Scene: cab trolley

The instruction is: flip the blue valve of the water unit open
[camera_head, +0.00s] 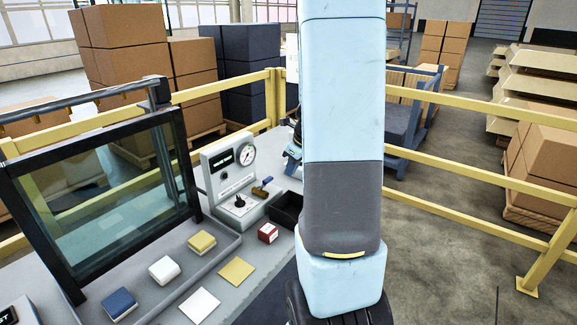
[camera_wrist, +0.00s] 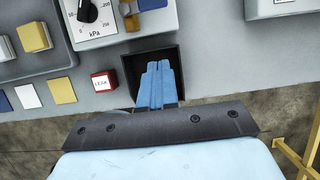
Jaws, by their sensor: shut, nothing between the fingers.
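The water unit (camera_head: 222,172) is a pale grey box with a round gauge, a small display and a black knob, standing on the bench in the head view. At its right side is the valve, with a small blue handle (camera_head: 267,181) and a brass-coloured body (camera_head: 260,191). In the wrist view a blue piece, probably the handle (camera_wrist: 152,4), is cut off at the top edge. My gripper (camera_wrist: 158,66) has blue fingers, shut and empty. In that picture they lie over the black tray, below the blue piece and apart from it. In the head view my arm hides the gripper.
The black tray (camera_head: 284,222) sits right of the unit. A red block (camera_head: 268,233) is beside it. White, yellow and blue blocks and flat cards lie to the left, before a framed glass pane (camera_head: 110,190). Yellow railings (camera_head: 445,160) run behind the bench.

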